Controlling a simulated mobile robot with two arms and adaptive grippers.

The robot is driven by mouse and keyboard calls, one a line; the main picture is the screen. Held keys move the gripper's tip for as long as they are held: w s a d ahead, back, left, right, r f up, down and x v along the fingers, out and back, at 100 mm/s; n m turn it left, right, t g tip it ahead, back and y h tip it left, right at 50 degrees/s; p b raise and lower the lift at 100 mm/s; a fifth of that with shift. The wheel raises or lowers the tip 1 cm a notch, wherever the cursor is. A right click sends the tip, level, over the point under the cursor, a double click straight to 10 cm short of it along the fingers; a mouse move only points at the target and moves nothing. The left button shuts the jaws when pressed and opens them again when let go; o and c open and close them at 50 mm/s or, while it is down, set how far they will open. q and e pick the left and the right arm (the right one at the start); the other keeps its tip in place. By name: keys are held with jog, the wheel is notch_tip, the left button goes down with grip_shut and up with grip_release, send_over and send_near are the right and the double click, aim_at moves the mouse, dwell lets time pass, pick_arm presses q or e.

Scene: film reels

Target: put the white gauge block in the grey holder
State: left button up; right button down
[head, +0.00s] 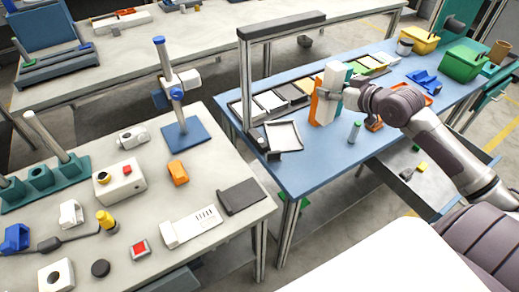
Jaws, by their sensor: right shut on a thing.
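My right gripper (330,93) reaches in from the right over the blue-topped table. It is shut on a tall white block (333,72), which looks like the white gauge block. The block is upright; its lower part is partly hidden by the fingers, and I cannot tell whether its base touches the table. Orange and teal upright pieces show close beside it. A grey-framed tray (299,147) with a pale inside lies on the blue table to the left of the block. I cannot tell for sure which thing is the grey holder. My left gripper is not in view.
A grey upright frame (245,85) stands at the blue table's (325,165) left side. A row of sample trays runs behind the block. Yellow and green bins (461,63) are at the far right. A cluttered grey bench is left.

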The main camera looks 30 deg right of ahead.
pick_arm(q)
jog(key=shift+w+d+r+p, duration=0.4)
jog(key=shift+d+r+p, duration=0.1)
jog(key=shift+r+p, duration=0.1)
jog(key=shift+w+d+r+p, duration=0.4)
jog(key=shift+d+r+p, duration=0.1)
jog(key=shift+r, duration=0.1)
pick_arm(e)
jog(key=w+a+f, duration=0.7)
jog(key=w+f, duration=0.1)
jog(key=f, duration=0.3)
jog(key=shift+w+a, duration=0.3)
jog(key=shift+a, duration=0.1)
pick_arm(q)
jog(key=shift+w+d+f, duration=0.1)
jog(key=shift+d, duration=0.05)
pick_arm(e)
jog(key=shift+f, duration=0.2)
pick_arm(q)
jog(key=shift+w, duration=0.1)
pick_arm(e)
jog(key=c, duration=0.7)
grip_release()
jog(key=shift+o, duration=0.2)
